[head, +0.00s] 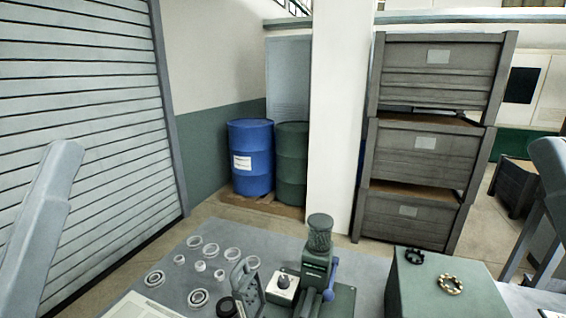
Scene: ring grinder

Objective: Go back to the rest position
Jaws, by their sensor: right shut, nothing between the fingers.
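My left arm (42,225) comes in at the left edge as a pale grey link; its gripper is out of view. My right arm (548,185) comes in at the right edge, pale grey and slanting down. My right gripper (512,274) shows only poorly at the lower right, close to the green block; it is shut and empty. Both arms are apart from the parts on the table.
The grey table (235,235) carries several pale rings (198,297), a green grinder (318,262) with a blue lever (331,283), and a black-knobbed box (283,287). A green block (440,290) bears a dark ring (414,256) and a brass-coloured ring (450,285). Barrels and crates stand behind.

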